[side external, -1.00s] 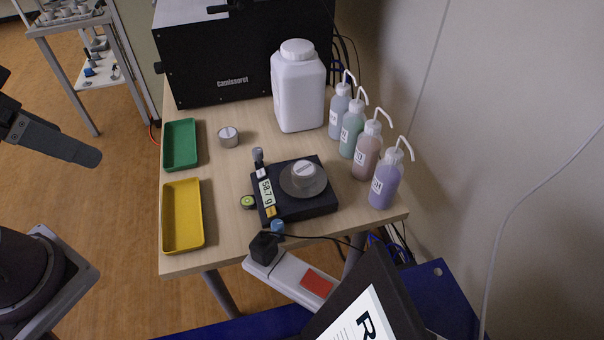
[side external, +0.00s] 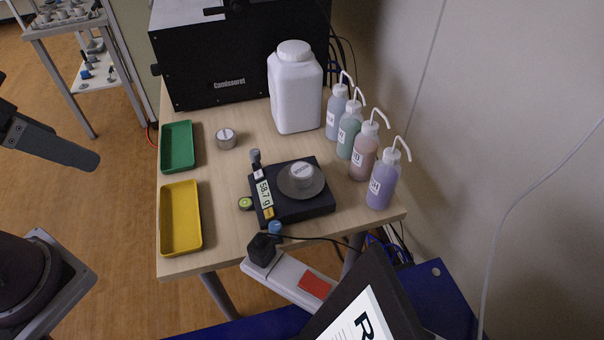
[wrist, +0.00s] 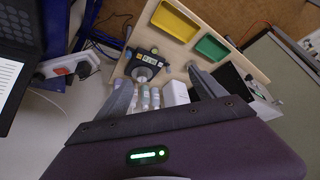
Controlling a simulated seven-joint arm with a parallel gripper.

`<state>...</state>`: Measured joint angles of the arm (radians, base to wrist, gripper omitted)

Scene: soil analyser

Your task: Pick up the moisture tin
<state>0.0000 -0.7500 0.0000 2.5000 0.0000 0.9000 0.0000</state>
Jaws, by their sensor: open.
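Two small round metal tins with pale tops are in the side external view. One tin (side external: 226,139) stands on the bare table right of the green tray. The other tin (side external: 301,174) sits on the round pan of the black scale (side external: 308,207), whose display seems to read 58.7 g. The frames do not show which is the moisture tin. In the wrist view, the scale tin (wrist: 142,73) shows between my fingers, far beyond them; the table tin is not clearly seen there. My gripper (wrist: 160,77) is open and empty, well away from the table.
A green tray (side external: 163,147) and a yellow tray (side external: 164,222) lie along the table's left edge. A white jug (side external: 296,92) and several wash bottles (side external: 381,182) stand at the right. A black machine (side external: 240,62) fills the back. The table between the trays and scale is mostly clear.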

